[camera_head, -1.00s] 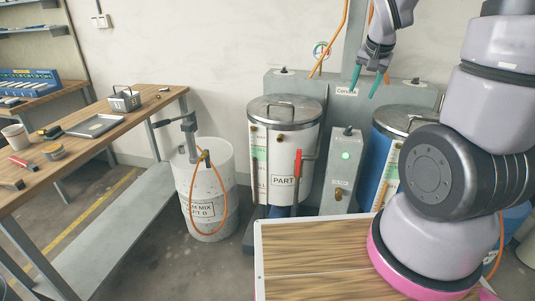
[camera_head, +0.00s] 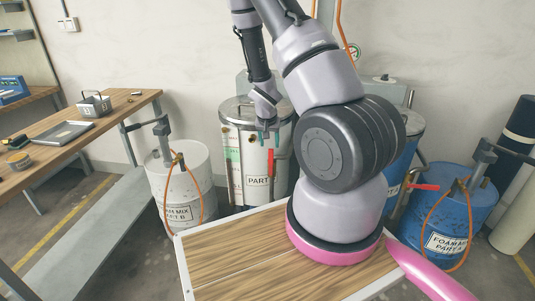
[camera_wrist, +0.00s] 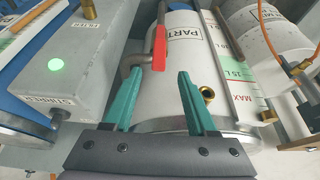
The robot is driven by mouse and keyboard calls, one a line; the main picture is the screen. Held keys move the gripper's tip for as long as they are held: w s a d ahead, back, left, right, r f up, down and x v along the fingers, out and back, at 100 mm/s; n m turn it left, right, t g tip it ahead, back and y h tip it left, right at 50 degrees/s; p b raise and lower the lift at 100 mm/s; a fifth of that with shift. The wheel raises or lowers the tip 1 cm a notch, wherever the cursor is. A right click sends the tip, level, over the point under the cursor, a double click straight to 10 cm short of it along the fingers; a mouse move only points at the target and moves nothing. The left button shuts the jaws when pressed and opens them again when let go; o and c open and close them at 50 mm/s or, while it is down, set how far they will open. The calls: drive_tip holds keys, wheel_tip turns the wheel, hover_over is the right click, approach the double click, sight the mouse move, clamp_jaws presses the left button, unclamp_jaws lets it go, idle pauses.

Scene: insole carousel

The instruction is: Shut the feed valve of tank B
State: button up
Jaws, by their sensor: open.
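The white tank (camera_head: 235,185) has a steel lid and a label reading "PART", its last letter hidden. A red valve lever (camera_head: 281,156) is at its right side, partly behind my arm. My gripper (camera_head: 268,138) is open in front of the tank's upper part, close to the lever. In the wrist view, the teal fingers of my gripper (camera_wrist: 158,74) are spread. The red lever (camera_wrist: 159,48) on its bent metal pipe shows between and beyond the fingertips. I cannot tell whether they touch it. The white tank (camera_wrist: 185,75) is behind it.
The grey box with a green light (camera_wrist: 57,65) is left of the lever. A blue tank (camera_head: 411,150) is partly behind my arm; another red lever (camera_head: 425,187) shows to the right. A white drum (camera_head: 180,187) and a blue drum (camera_head: 445,213) stand on the floor. A wooden bench (camera_head: 90,125) is left.

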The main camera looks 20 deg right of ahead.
sight(271, 150)
drive_tip(key=x, duration=0.7)
drive_tip(key=shift+d+f, duration=0.15)
drive_tip(key=shift+f, duration=0.1)
clamp_jaws()
idle(1.1)
